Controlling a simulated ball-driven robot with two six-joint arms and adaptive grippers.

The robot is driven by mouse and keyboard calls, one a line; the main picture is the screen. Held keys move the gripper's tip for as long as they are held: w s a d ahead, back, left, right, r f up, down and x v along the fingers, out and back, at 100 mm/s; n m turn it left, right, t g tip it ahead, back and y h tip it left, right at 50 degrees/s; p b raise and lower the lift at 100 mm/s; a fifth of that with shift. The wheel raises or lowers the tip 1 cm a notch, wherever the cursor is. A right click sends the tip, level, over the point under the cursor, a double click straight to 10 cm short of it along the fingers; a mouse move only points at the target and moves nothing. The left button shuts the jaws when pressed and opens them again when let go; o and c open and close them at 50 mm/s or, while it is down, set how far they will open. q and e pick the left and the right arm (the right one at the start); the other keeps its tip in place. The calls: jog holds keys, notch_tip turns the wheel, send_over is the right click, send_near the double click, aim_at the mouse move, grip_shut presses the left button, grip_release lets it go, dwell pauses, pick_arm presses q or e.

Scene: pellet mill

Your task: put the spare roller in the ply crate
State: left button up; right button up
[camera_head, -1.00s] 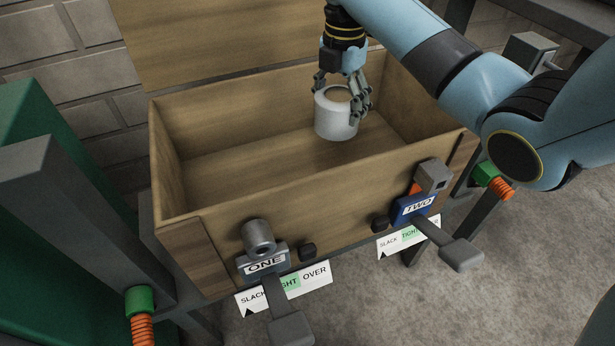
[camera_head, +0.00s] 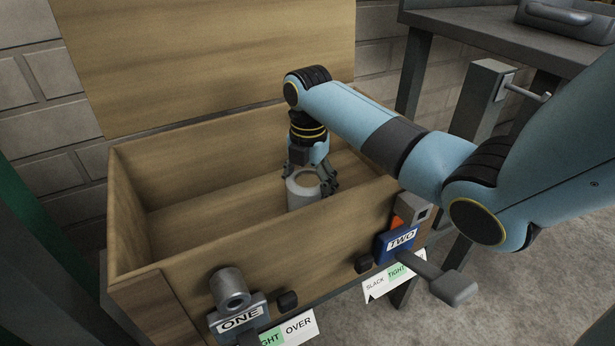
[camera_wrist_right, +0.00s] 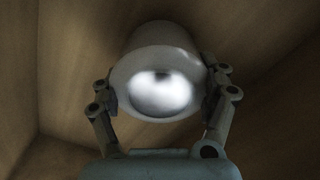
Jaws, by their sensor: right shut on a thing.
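The spare roller (camera_head: 303,191) is a pale grey hollow cylinder, low inside the ply crate (camera_head: 190,262) toward its right part. My right gripper (camera_head: 314,180) is shut on the roller, with its fingers on either side. In the right wrist view the roller (camera_wrist_right: 158,75) sits between the two fingers of the right gripper (camera_wrist_right: 160,100), with the crate's wooden walls around it. I cannot tell whether the roller touches the crate floor. My left gripper does not show.
The crate's raised lid (camera_head: 210,55) stands behind it. On the front are a grey latch labelled ONE (camera_head: 238,318) and a blue latch labelled TWO (camera_head: 398,241), with its handle sticking out. A dark table (camera_head: 480,28) stands at the back right. The crate's left part is empty.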

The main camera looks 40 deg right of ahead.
aim_at(308, 181)
jog(key=shift+w+r, duration=0.1)
jog(key=shift+r, duration=0.05)
jog(key=o, duration=1.7)
notch_tip(308, 181, up, 11)
jog(key=p, duration=0.4)
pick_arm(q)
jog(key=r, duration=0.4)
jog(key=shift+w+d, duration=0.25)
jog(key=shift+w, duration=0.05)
pick_arm(e)
jog(key=shift+r, duration=0.45)
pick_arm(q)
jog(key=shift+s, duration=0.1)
